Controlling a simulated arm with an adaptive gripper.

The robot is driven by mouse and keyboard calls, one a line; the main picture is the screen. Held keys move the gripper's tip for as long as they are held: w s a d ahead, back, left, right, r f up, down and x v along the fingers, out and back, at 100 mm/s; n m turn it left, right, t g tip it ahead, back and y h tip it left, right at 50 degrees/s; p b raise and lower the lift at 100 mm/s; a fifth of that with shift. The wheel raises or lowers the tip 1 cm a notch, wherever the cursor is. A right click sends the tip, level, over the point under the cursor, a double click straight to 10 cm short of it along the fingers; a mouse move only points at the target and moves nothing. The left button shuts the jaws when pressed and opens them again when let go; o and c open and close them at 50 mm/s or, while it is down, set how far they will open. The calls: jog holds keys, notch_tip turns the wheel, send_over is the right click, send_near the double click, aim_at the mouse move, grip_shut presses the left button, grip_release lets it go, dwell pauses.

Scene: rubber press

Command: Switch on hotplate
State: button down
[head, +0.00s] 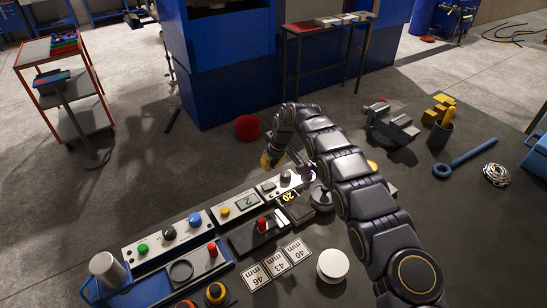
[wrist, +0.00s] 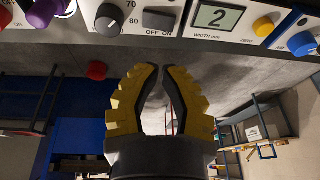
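The hotplate's white control panel (head: 297,181) stands in the row of devices on the bench. It carries a dark knob (head: 285,177) and a small ON/OFF switch (head: 268,187). In the wrist view the switch (wrist: 159,21) is at the top centre, beside the knob (wrist: 108,19) with its 70 and 80 marks. Which way the switch is set cannot be made out. My gripper (head: 266,161) hangs just beyond the panel in the head view. Its yellow fingers (wrist: 160,70) show in the wrist view with tips almost together, below and apart from the switch, holding nothing.
A dark weighted piece (head: 321,197) and a white round jar (head: 332,265) stand nearby. Open floor lies beyond the bench edge.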

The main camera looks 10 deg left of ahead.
aim_at(265, 185)
jog(key=x, duration=0.5)
jog(key=s+x, duration=0.1)
jog(key=x, duration=0.1)
jog(key=shift+d+f, duration=0.15)
jog(key=shift+f, duration=0.3)
